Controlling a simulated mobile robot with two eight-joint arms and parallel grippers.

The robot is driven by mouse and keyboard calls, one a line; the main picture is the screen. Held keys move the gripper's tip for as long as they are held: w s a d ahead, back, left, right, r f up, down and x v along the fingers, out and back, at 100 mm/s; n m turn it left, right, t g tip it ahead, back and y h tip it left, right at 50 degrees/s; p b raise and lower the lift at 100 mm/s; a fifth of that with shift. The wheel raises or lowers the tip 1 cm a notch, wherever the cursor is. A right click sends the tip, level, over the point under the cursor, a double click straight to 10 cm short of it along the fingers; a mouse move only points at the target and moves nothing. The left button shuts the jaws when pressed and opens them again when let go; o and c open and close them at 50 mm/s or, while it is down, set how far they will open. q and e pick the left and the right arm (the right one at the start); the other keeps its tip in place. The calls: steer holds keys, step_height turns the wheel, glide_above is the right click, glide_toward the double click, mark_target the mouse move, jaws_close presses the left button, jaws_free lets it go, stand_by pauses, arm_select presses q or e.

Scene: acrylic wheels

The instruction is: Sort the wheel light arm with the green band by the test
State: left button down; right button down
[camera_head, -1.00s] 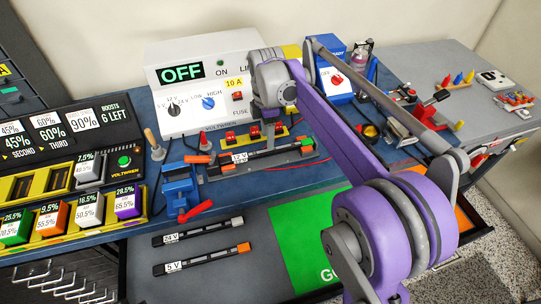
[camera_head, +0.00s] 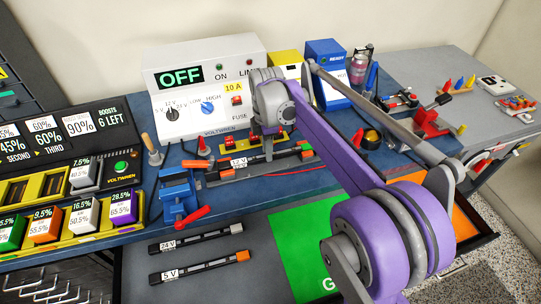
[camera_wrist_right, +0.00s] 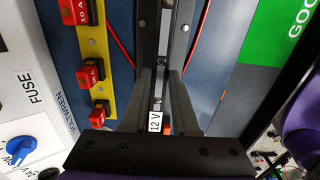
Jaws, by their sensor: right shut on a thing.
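A dark wheel light arm labelled 12 V (camera_head: 240,162) lies along the test rig on the blue bench, in front of the power supply. My right gripper (camera_wrist_right: 166,100) is shut on it; its dark fingers stand on either side of the bar, and the 12 V label (camera_wrist_right: 154,122) shows between them. Two more arms, 24 V (camera_head: 197,238) and 5 V (camera_head: 200,268), lie on the grey surface in front. My left gripper is not in view.
The power supply (camera_head: 160,78) reads OFF. A blue vise (camera_head: 180,197) with a red handle stands left of the rig. A green GOOD area (camera_head: 295,250) is at front right, with an orange area (camera_head: 466,222) beyond my arm. A blue READY box (camera_head: 328,62) stands behind.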

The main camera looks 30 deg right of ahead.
steer(key=shift+r+p, duration=1.35)
steer(key=shift+r, duration=0.5)
steer(key=shift+r+p, duration=1.3)
steer(key=shift+r, duration=0.4)
